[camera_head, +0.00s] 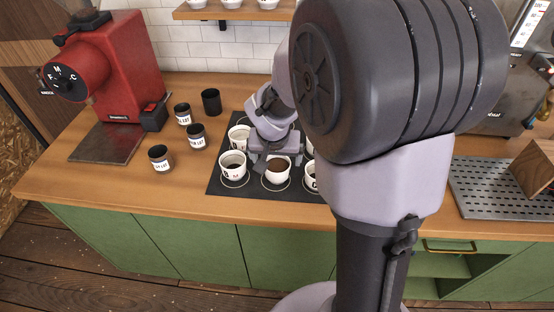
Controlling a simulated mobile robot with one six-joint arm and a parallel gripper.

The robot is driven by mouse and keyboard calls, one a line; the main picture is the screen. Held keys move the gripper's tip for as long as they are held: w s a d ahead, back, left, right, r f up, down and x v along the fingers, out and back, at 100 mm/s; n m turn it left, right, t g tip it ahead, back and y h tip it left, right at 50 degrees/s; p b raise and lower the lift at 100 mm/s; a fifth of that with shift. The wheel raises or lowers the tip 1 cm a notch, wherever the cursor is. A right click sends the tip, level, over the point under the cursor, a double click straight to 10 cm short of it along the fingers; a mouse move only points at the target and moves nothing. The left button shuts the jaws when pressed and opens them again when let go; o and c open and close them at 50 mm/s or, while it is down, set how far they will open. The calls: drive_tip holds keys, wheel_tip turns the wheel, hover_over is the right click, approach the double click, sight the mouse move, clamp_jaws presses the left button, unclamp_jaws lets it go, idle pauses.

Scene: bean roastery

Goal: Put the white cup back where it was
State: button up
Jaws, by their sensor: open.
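Several white cups stand on a black mat (214,183) with ring marks on the wooden counter. One white cup (233,171) is at the mat's front left, inside a ring. A second white cup (277,176) with dark contents stands beside it, in the front middle. Another white cup (239,137) is behind at the left, and one more (311,181) is partly hidden by my arm. My gripper (268,160) is low over the mat, just behind the front middle cup. Its fingertips are largely hidden, and I cannot tell whether they touch a cup.
Small black labelled jars (196,137) and a plain black cup (211,102) stand left of the mat. A red grinder (120,70) is at the far left. A perforated metal tray (490,190) lies at the right. A shelf (235,14) with white cups hangs above.

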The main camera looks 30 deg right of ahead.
drive_tip(key=s+a+r+t+y, duration=0.1)
drive_tip(key=s+a+r, duration=0.6)
drive_tip(key=s+r, duration=0.3)
drive_tip(key=s+a+r+n+t+y, duration=0.1)
drive_tip(key=s+a+r+n+y, duration=0.1)
drive_tip(key=s+a, duration=0.7)
wheel_tip(320, 180, up, 2)
drive_tip(key=shift+s+r+y, duration=0.15)
drive_tip(key=shift+s+y, duration=0.5)
drive_tip(key=shift+y, duration=0.15)
